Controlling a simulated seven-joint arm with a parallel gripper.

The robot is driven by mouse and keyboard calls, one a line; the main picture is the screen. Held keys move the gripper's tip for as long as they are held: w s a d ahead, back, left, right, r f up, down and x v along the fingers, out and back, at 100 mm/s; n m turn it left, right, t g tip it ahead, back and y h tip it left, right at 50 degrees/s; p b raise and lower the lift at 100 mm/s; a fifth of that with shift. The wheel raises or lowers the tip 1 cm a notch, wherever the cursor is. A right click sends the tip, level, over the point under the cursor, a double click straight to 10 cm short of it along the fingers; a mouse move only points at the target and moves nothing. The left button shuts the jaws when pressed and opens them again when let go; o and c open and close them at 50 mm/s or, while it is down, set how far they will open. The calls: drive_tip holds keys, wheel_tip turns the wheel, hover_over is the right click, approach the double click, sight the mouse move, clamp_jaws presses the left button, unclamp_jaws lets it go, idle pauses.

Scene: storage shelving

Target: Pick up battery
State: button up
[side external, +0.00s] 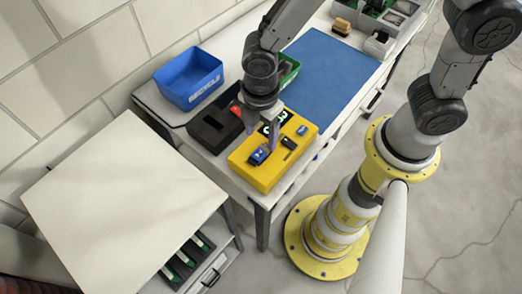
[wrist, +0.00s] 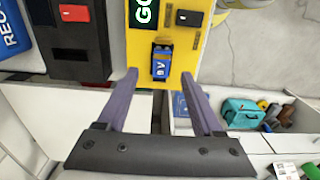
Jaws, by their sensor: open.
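The battery is a blue 9 V block; it shows in the wrist view (wrist: 161,63) and in the side view (side external: 259,155). It sits on the top of the yellow box (side external: 248,172), near the box's left corner in the side view. My gripper (wrist: 158,76) is open and empty, with its two fingers spread to either side of the battery's near end in the wrist view. In the side view my gripper (side external: 263,138) hangs above the yellow box, close to the battery. I cannot tell the exact height gap.
A black box with a red switch (side external: 213,127) stands beside the yellow box. A blue recycle bin (side external: 188,79) is behind it. A blue mat (side external: 330,70) lies clear.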

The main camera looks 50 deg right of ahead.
sight(261, 151)
drive_tip(key=shift+s+a+f, duration=0.1)
drive_tip(key=shift+f, duration=2.65)
clamp_jaws()
